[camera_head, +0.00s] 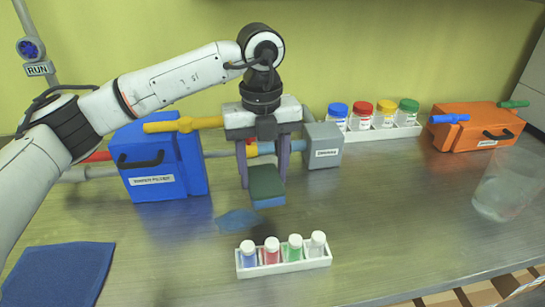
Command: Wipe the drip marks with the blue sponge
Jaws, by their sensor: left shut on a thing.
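My left gripper (264,170) points down over the middle of the bench and is shut on the sponge (267,186). The sponge has a dark green top and a blue lower layer. It is held a little above the bench, as far as I can tell. A blue drip mark (237,220) lies flat on the metal bench, just below and left of the sponge in the picture. The sponge looks apart from it. My right gripper is not in view.
A white rack (285,266) of small vials stands in front of the mark. A blue filter box (160,165), a grey box (322,146), a rack of colour-capped jars (383,133) and an orange box (470,128) stand behind. A glass beaker (505,190) is right, a blue cloth (58,272) front left.

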